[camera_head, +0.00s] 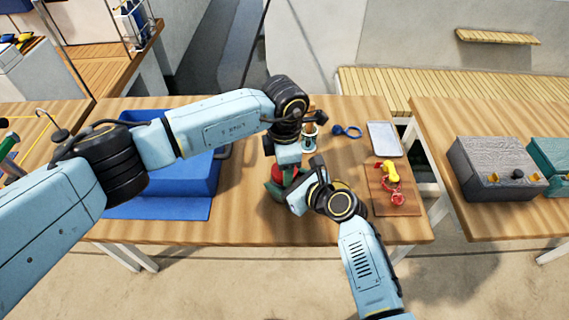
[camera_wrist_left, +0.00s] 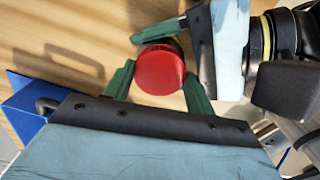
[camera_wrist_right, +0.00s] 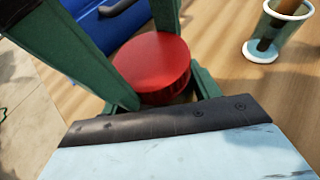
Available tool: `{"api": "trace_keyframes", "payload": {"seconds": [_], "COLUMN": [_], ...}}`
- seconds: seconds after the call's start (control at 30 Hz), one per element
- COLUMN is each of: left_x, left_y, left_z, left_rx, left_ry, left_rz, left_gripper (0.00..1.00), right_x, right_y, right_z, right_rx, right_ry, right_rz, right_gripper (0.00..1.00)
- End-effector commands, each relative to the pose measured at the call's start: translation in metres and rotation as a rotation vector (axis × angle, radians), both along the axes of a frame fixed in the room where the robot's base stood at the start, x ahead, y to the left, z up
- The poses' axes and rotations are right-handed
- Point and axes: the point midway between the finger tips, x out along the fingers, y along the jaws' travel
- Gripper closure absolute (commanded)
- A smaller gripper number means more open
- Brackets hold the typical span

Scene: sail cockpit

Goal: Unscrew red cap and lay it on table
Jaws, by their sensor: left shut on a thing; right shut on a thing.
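The red cap (camera_head: 283,175) is at the middle of the table, between my two grippers and partly hidden in the head view. My left gripper (camera_wrist_left: 160,75) is shut on the cap, with its green fingers on either side of it. The cap's round top shows clearly in the right wrist view (camera_wrist_right: 152,66). My right gripper (camera_wrist_right: 160,92) comes in low from the other side, shut on the container under the cap. The container itself is almost wholly hidden by the cap and fingers, so I cannot tell whether the cap's thread is still engaged.
A blue bin (camera_head: 205,172) stands left on the table (camera_head: 240,225). A cup with a brown handle in it (camera_wrist_right: 268,40) stands behind the grippers. A blue ringed item (camera_head: 347,131), a pale tray (camera_head: 384,139) and a wooden board (camera_head: 405,207) with yellow and red items lie right.

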Motion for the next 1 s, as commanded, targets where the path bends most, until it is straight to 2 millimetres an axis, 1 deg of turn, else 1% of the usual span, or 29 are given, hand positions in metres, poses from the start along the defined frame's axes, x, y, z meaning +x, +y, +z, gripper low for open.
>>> {"api": "trace_keyframes", "payload": {"seconds": [0.13,0.17,0.3,0.53,0.63,0.77,0.9,0.97,1.0], "left_x": [0.000,0.000,0.000,-0.002,-0.003,-0.002,-0.002,-0.002,-0.001], "left_y": [0.001,0.001,0.000,-0.001,-0.002,-0.003,-0.004,-0.002,-0.002], "left_z": [0.000,0.000,0.000,-0.001,0.003,0.018,0.038,0.043,0.045], "left_rx": [0.003,0.003,0.002,0.000,-0.001,-0.005,-0.006,-0.004,-0.003], "left_ry": [0.002,0.003,0.002,0.006,0.007,0.004,0.002,0.002,0.003], "left_rz": [-0.001,-0.001,-0.003,-0.007,-0.008,-0.010,-0.011,-0.009,-0.008], "left_gripper": [0.72,0.43,0.24,0.23,0.23,0.23,0.23,0.23,0.26], "right_x": [0.000,0.000,0.000,0.000,0.000,0.000,0.000,0.000,0.000], "right_y": [-0.001,-0.001,-0.001,-0.001,-0.001,-0.001,0.000,0.000,0.000], "right_z": [-0.001,-0.001,-0.001,-0.001,-0.001,-0.001,-0.001,-0.001,-0.001], "right_rx": [-0.001,-0.001,-0.001,-0.002,-0.002,-0.002,-0.002,-0.001,-0.001], "right_ry": [0.002,0.002,0.002,0.001,0.001,0.002,0.002,0.003,0.003], "right_rz": [-0.002,-0.002,-0.002,-0.003,-0.003,-0.002,-0.001,0.000,0.000], "right_gripper": [1.00,1.00,1.00,1.00,1.00,1.00,1.00,1.00,1.00]}}
